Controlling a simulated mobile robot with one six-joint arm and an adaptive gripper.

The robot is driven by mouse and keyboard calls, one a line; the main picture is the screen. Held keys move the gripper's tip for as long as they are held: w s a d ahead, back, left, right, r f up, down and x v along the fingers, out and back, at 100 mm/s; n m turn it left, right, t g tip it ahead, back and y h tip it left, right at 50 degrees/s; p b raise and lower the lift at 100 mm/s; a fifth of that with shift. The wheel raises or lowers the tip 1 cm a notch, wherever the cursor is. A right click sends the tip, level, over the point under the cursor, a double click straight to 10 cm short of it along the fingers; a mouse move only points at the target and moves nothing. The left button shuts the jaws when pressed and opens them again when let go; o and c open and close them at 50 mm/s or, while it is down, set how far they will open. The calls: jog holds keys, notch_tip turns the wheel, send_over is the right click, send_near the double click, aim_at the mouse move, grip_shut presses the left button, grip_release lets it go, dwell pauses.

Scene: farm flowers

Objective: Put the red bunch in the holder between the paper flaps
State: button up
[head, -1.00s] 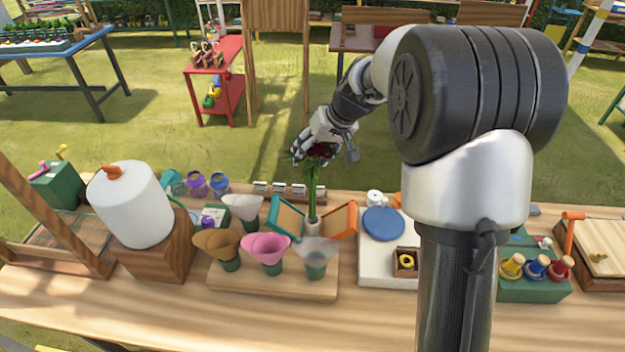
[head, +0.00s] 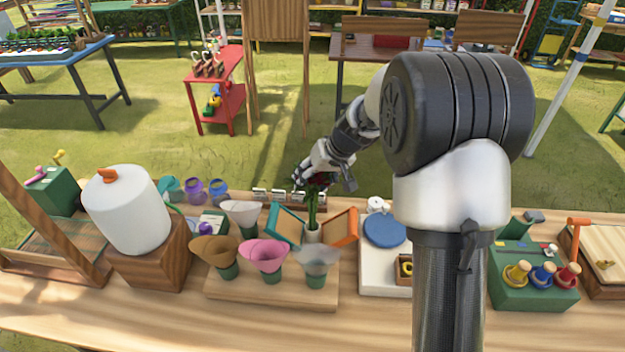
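The red bunch (head: 312,205) is upright, with dark red blooms at the top and long green stems below. My gripper (head: 321,179) is shut on it near the blooms, and the fingers partly hide them. The stems reach down to the small white holder (head: 312,234), and their lower ends seem to be inside its mouth. The exact depth of the stems cannot be seen.
A wooden stand with brown, pink (head: 264,253) and clear cones is in front of the holder; a white cone (head: 240,214) is to its left. A white board with a blue disc (head: 384,229) is on the right.

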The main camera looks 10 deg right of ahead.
jog(key=o, duration=0.5)
jog(key=shift+r, duration=0.1)
jog(key=shift+r+p, duration=0.35)
jog(key=p+v, duration=0.2)
jog(key=v, duration=0.9)
jog(key=s+a+r+h, duration=0.1)
jog(key=s+a+r, duration=0.1)
jog(key=s+r, duration=0.35)
jog(key=s+a+r, duration=0.2)
jog(key=s, duration=0.7)
jog(key=s+h, duration=0.1)
jog(key=s, duration=0.5)
jog(key=s+f, duration=0.1)
jog(key=s, duration=0.5)
jog(key=s+f+h, duration=0.1)
jog(key=s, duration=0.5)
jog(key=shift+d+h, duration=0.3)
jog(key=shift+d, duration=0.05)
